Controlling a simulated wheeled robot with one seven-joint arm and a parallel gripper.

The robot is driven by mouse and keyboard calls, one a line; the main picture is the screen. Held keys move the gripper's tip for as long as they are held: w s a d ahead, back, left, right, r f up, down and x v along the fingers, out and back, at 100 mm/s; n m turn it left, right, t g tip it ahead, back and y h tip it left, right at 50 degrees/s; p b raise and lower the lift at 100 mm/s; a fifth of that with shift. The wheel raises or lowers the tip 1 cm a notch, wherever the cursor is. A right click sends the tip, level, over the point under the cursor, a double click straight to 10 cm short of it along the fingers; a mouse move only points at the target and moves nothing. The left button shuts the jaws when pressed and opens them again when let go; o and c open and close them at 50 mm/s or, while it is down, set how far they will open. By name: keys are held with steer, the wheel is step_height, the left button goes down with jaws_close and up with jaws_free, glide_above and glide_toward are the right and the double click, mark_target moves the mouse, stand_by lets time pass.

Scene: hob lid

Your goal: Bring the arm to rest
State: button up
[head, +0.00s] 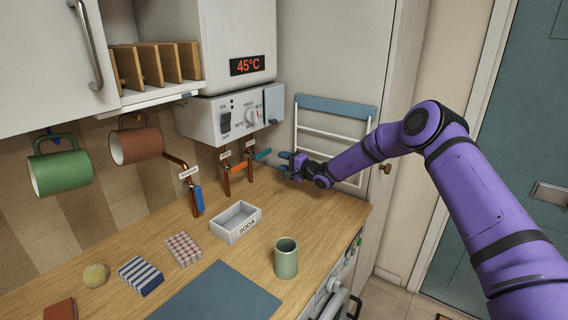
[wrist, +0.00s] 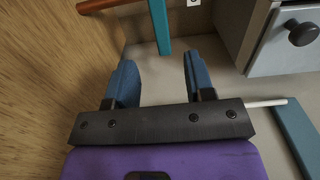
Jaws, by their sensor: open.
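My purple arm (head: 480,185) reaches in from the right, bent at the elbow. My gripper (head: 286,163) is at its far end, in front of the wall below the white boiler unit. Its two blue fingers are apart with nothing between them in the wrist view (wrist: 158,68). A teal valve handle (head: 263,154) is just left of the fingertips. In the wrist view the teal handle (wrist: 160,27) lies beyond the fingertips, with a gap visible between.
A control box (head: 230,115) is above the gripper, and a folding rack (head: 335,104) is behind the forearm. Copper pipes (head: 226,180) stand at the left. On the worktop (head: 165,235) are a grey tray (head: 221,226), a green cup (head: 286,262) and folded cloths (head: 183,249).

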steer(key=s+d+r+n+g+h, duration=0.2)
steer(key=s+r+n+g, duration=0.25)
steer(key=s+r, duration=0.85)
steer(key=s+d+r+n+g+h, duration=0.2)
steer(key=s+r+n+g, duration=0.25)
steer(key=s+r, duration=0.85)
steer(key=s+d+r+t+h, duration=0.1)
steer(key=s+d+h, duration=0.2)
steer(key=s+d, duration=0.4)
steer(key=s+d+m+t+h, duration=0.1)
steer(key=s+d+h, duration=0.2)
steer(key=s+d, duration=0.5)
steer(key=s+d+r+t+h, duration=0.1)
steer(key=s+d+h, duration=0.3)
steer(key=s, duration=1.8)
steer(key=d, duration=0.4)
steer(key=shift+r+m, duration=0.3)
